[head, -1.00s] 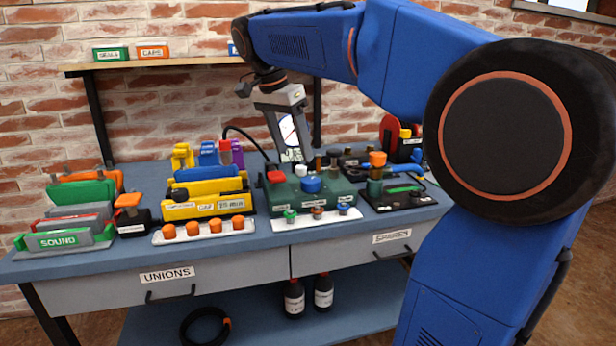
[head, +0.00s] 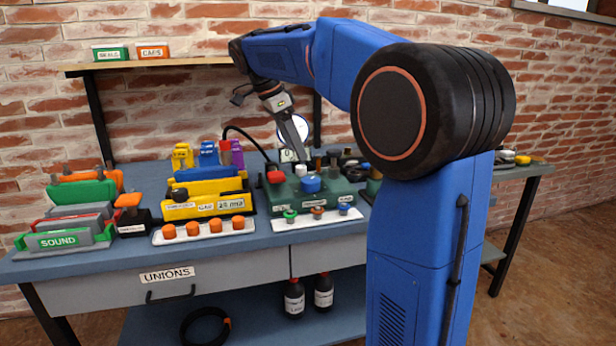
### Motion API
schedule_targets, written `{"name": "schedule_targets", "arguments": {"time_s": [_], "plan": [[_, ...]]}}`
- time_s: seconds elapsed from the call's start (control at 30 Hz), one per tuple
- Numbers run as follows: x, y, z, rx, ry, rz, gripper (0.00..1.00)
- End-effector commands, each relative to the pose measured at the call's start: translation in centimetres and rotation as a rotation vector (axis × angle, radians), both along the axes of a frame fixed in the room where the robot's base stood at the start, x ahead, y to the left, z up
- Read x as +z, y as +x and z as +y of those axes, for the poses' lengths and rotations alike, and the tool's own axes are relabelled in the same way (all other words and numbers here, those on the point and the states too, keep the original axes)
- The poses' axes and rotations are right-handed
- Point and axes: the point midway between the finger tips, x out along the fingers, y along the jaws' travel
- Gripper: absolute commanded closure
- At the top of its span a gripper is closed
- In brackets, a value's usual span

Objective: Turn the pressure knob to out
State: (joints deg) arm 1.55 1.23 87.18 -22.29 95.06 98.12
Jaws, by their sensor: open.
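A green box (head: 335,192) stands on the blue bench, right of its middle. It bears a blue knob (head: 311,184), a red knob (head: 275,176) and a white knob (head: 300,170). Its small labels are too blurred to read, so I cannot tell which knob is the pressure knob. My gripper (head: 300,154) points down above the back of the green box, close over the white knob. It appears apart from the blue knob. The gap between its fingers is hard to see from here. A round white gauge (head: 294,122) is partly hidden behind my gripper.
A yellow unit (head: 207,205) with several orange caps in front stands left of the green box. A white strip (head: 330,217) with small coloured fittings lies in front of it. A black hose (head: 240,131) arches behind. My arm hides the bench's right part.

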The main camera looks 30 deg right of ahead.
Motion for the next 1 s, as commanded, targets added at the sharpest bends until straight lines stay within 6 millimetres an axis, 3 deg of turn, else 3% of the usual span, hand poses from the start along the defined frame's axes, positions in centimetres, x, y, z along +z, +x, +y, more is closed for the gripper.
{"name": "schedule_targets", "arguments": {"time_s": [0.5,0.7,1.0], "plan": [[-8.0,-0.7,-3.2,-0.001,0.000,0.002,0.37],[-9.4,-0.8,-3.8,0.000,0.000,0.001,0.37],[-9.7,-0.8,-4.0,0.000,0.000,0.000,0.37]]}}
